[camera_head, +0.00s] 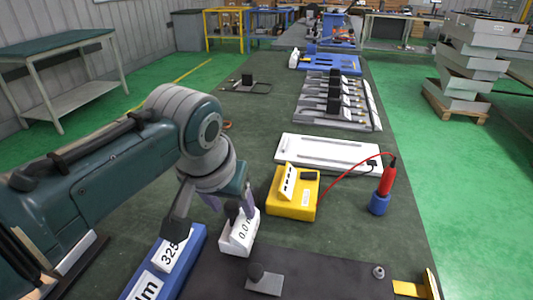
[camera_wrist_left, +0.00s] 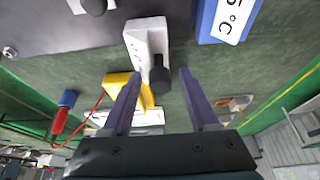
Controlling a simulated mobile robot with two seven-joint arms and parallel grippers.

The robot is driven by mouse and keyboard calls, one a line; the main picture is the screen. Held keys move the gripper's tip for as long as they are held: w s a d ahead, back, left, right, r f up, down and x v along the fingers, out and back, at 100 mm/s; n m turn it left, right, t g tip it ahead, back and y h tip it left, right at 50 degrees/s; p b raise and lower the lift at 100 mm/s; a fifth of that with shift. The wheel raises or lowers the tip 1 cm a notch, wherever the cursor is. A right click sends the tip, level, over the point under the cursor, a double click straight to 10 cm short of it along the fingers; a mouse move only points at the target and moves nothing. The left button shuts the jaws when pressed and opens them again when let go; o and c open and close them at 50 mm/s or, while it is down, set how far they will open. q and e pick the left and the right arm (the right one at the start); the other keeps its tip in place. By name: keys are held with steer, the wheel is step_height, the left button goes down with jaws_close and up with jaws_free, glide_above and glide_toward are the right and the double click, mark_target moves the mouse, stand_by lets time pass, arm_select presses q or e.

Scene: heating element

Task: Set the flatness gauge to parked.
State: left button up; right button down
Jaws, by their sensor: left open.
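A white box with a "0.0 m" label, which looks like the flatness gauge (camera_head: 238,238), sits on the green bench, partly hidden by my left gripper (camera_head: 231,210). In the left wrist view the gauge (camera_wrist_left: 143,38) is at the upper middle, with a black knob (camera_wrist_left: 160,79) at its near end. My left gripper (camera_wrist_left: 160,74) is open, its two purple fingers apart on either side of the knob. I see no finger touching the knob. My right gripper is in neither view.
A blue box (camera_head: 190,262) reading "325" stands left of the gauge. A yellow box (camera_head: 290,207) is wired to a red probe in a blue holder (camera_head: 378,204). A dark plate (camera_head: 325,283) with a knobbed grey piece (camera_head: 264,281) lies in front.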

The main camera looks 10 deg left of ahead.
arm_select(q)
steer(key=c, duration=0.9)
jaws_close()
steer(key=shift+a+f, duration=0.15)
stand_by(0.3)
